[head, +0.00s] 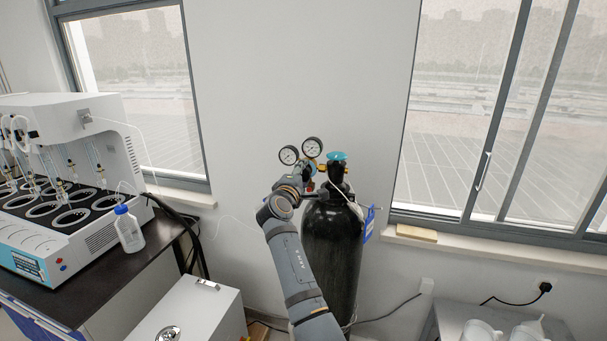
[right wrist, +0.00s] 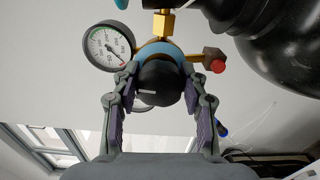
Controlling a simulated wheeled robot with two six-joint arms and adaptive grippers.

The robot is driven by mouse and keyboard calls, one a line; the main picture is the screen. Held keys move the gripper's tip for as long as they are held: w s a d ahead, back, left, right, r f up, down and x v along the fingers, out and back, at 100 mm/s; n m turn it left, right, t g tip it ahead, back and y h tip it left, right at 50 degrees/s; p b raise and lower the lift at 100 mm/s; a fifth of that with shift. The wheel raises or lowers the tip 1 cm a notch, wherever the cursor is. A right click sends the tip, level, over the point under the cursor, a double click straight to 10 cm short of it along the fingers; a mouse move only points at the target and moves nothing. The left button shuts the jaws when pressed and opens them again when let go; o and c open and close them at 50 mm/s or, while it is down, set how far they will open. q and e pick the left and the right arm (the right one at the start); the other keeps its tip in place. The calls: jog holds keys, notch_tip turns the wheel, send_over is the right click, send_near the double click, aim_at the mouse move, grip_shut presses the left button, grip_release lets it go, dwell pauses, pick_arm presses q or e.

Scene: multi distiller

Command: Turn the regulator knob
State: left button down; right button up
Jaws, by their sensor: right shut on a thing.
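The regulator (head: 308,163) with two round gauges sits at the top of a black gas cylinder (head: 332,250). My right gripper (head: 306,180) is at the regulator, and my forearm covers part of the cylinder in the head view. In the right wrist view, the dark round regulator knob (right wrist: 162,82) lies between the two fingers of my right gripper (right wrist: 160,90). The fingers are closed against its sides. One white gauge (right wrist: 108,46) and a red-tipped fitting (right wrist: 214,61) show beside the knob. My left gripper is not in view.
A teal valve handwheel (head: 337,156) tops the cylinder close to my right gripper. A multi-position distiller (head: 65,190) and a blue-capped bottle (head: 128,229) stand on the dark bench at left. A white box (head: 190,312) stands in front.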

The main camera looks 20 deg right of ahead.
jog(key=o, duration=1.2)
jog(key=shift+c, duration=0.2)
